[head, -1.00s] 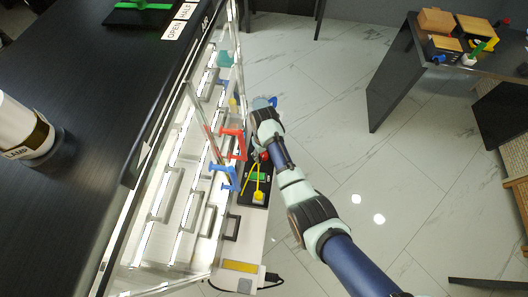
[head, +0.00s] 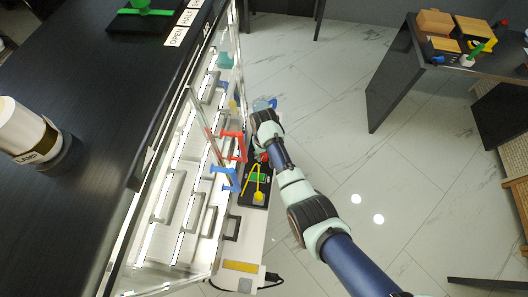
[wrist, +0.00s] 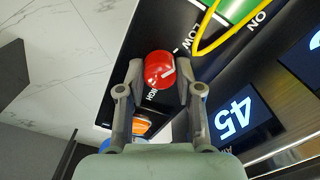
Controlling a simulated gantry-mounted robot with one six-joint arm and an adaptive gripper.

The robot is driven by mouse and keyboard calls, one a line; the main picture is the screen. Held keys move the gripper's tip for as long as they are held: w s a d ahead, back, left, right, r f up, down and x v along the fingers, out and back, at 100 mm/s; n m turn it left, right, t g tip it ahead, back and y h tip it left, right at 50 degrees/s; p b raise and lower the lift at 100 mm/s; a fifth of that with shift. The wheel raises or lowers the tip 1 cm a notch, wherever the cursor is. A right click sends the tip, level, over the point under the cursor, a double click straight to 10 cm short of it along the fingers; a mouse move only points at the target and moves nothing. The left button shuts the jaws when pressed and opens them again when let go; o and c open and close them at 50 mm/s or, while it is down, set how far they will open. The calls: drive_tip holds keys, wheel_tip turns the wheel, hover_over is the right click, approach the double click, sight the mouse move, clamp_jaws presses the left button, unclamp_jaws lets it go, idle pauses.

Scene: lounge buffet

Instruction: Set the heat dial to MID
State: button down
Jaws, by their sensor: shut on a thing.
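The heat dial is a round red knob (wrist: 159,70) with a white mark, on a black panel (wrist: 125,80). In the wrist view it lies between the two fingertips of my gripper (wrist: 159,76), which is shut on it. LOW is printed to the upper right of the knob and HIGH below it. The MID label cannot be made out, so I cannot tell the exact setting. In the head view a bit of the red knob (head: 264,157) shows beside my arm, which hides most of the gripper.
A yellow looped handle (head: 258,185) stands on the black panel beside the dial, near a green ON field (wrist: 232,8). A blue screen reading 45 (wrist: 234,118) is close by. The glass case (head: 175,215) with red and blue handles stands left; the floor right is open.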

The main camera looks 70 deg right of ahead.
drive_tip(key=m+p, duration=0.2)
drive_tip(key=m, duration=0.4)
drive_tip(key=m+p, duration=0.1)
drive_tip(key=m, duration=0.5)
drive_tip(key=shift+m, duration=0.3)
idle(0.4)
drive_tip(key=c, duration=0.8)
unclamp_jaws()
drive_tip(key=shift+o, duration=0.2)
wheel_tip(320, 180, up, 12)
